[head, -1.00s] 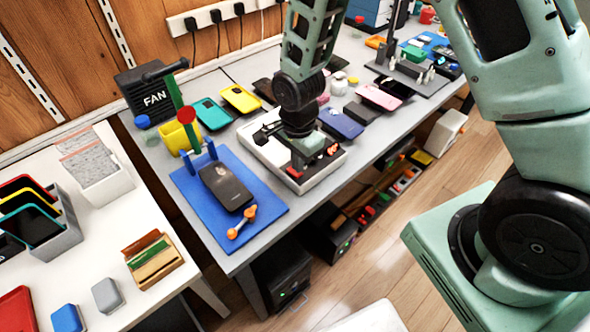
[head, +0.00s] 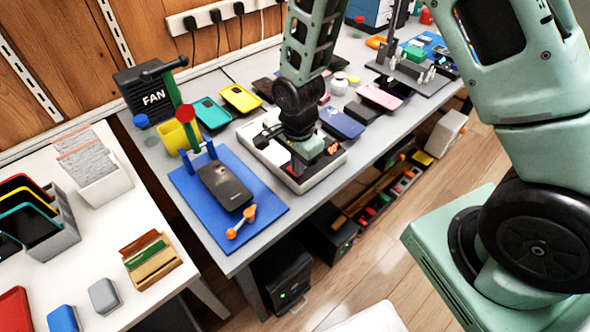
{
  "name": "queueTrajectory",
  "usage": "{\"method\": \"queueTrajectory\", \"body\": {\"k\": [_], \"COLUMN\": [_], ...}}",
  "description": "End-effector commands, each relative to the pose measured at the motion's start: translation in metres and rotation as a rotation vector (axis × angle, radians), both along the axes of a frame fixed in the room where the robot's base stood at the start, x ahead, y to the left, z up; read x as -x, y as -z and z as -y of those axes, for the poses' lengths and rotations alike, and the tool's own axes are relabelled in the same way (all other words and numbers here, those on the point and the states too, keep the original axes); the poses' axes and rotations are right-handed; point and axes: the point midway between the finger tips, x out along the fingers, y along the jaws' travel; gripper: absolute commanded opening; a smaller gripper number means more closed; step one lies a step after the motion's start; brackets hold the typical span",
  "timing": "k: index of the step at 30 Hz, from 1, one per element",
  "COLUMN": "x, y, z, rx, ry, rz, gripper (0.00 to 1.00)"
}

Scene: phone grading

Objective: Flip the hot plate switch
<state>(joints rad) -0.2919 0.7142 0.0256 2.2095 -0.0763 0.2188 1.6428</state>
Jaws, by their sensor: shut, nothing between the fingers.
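A low white-rimmed unit (head: 316,180) lies on the grey bench under my gripper and looks like the hot plate. Small red parts show near its front edge, but I cannot make out which one is the switch. My gripper (head: 300,172) points down over the unit's front part and is shut with nothing held. The wrist and gripper body hide much of the unit's middle. I cannot tell whether the fingertips touch it.
A blue mat (head: 265,223) with a dark phone (head: 225,186) lies to the left. A fan box (head: 146,98) and yellow cup (head: 178,137) stand behind. Several phones lie behind and right of the unit. A white table (head: 140,212) is at left.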

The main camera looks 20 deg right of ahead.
Motion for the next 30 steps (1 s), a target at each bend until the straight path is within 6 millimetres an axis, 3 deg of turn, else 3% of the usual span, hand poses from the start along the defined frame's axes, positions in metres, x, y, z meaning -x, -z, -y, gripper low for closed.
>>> {"method": "queueTrajectory", "body": {"k": [11,30], "x": [0.000,0.000], "y": [0.001,-0.048], "z": [0.000,0.000], "rx": [0.000,0.000], "ry": [-0.001,0.000], "rz": [0.001,0.000], "gripper": [0.00,0.00]}}
